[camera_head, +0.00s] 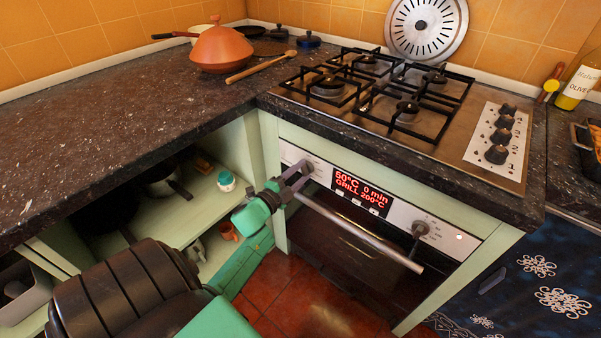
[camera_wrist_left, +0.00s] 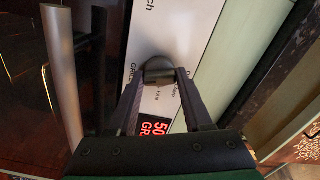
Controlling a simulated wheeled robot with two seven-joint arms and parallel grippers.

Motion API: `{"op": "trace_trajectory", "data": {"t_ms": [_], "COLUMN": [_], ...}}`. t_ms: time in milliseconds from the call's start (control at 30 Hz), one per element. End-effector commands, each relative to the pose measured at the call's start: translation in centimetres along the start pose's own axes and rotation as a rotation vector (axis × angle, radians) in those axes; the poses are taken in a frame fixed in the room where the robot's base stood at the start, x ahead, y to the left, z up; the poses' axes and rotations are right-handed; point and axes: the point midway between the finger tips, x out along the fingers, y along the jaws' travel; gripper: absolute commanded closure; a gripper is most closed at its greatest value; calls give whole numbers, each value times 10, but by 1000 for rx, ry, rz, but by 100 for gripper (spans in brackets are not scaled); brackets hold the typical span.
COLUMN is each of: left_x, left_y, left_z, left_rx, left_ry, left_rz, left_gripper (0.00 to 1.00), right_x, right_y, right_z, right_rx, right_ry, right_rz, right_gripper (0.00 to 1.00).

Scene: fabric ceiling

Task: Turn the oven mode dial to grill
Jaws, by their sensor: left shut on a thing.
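The oven (camera_head: 350,258) is built into the counter, with a pale control panel along its top. Its lit display (camera_head: 360,193) reads 50°C, 0 min, GRILL 200°C in red. The mode dial (camera_wrist_left: 158,66) is a dark round knob, with printed labels such as GRILL, FAN and LAMP around it in the left wrist view. My left gripper (camera_head: 297,173) is at the panel's left end, its two fingers shut on the dial from either side. In the head view the fingers partly hide the dial. A second dark dial (camera_head: 419,229) is at the panel's right. My right gripper is not in view.
The oven's metal handle bar (camera_head: 360,235) runs just below the panel, close to my left gripper. Open shelves (camera_head: 205,215) lie left of the oven. Above are a gas hob (camera_head: 405,100), burner knobs (camera_head: 503,135) and an orange tagine (camera_head: 221,48).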

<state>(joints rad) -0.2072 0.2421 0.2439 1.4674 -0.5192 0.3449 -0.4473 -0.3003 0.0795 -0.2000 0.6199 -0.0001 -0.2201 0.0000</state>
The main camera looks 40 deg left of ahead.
Motion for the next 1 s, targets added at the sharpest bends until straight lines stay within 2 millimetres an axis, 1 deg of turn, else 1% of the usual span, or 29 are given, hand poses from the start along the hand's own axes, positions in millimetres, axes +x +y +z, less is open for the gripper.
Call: {"op": "trace_trajectory", "data": {"t_ms": [433,467,500,533,867,967,1000], "left_x": [0,0,0,0,-2,-11,-17], "left_y": [0,0,0,0,0,1,1], "left_z": [0,0,0,0,0,0,0], "left_rx": [14,14,14,13,11,10,10], "left_ry": [0,0,0,0,0,-1,0], "left_rz": [2,2,2,2,1,3,3], "left_gripper": [100,42,27,20,20,20,20], "right_x": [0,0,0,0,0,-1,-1], "right_y": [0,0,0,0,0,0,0], "right_z": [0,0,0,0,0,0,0], "right_rx": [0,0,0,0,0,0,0], "right_ry": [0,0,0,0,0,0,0], "right_rz": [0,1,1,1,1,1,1], "right_gripper": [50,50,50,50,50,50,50]}}
